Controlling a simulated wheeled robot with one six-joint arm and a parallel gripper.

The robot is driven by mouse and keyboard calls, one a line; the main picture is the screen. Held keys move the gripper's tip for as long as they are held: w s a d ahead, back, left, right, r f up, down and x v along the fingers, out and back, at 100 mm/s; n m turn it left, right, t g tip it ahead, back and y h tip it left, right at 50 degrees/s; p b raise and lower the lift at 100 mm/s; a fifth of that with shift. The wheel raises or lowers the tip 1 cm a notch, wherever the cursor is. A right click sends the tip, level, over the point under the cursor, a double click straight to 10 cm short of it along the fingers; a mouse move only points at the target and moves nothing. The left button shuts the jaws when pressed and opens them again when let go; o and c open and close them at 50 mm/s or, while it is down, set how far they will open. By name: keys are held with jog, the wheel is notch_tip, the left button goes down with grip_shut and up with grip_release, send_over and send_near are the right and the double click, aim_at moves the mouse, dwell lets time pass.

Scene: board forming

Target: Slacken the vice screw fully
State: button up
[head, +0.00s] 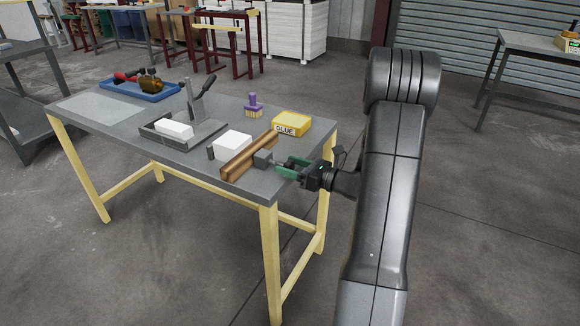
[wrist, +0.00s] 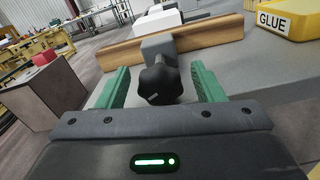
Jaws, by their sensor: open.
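The vice screw ends in a black lobed knob (wrist: 160,80), which sits at the middle of the wrist view in front of a grey vice block (wrist: 157,45). My gripper (wrist: 160,90) has its green fingers on either side of the knob, open, with visible gaps on both sides. In the head view my gripper (head: 283,168) is at the near right edge of the table, pointing at the grey vice block (head: 263,158). A brown wooden bar (head: 246,158) lies between that block and a white block (head: 232,145). The knob is hidden by the fingers in the head view.
A yellow glue box (head: 290,123) and a purple-handled brush (head: 253,106) stand behind the vice.

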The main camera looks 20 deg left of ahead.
jog(key=shift+a, duration=0.2)
jog(key=c, duration=1)
jog(key=shift+o, duration=0.2)
jog(key=shift+f+n+b, duration=0.1)
jog(key=shift+n+b, duration=0.2)
jog(key=shift+b, duration=0.2)
jog(key=n+b, duration=0.2)
jog(key=shift+f+n+b, duration=0.1)
jog(key=shift+n+b, duration=0.2)
jog(key=shift+b, duration=0.05)
jog(key=shift+s+n+b, duration=0.15)
jog(key=shift+n+b, duration=0.9)
jog(key=shift+n, duration=0.05)
jog(key=shift+r, duration=0.2)
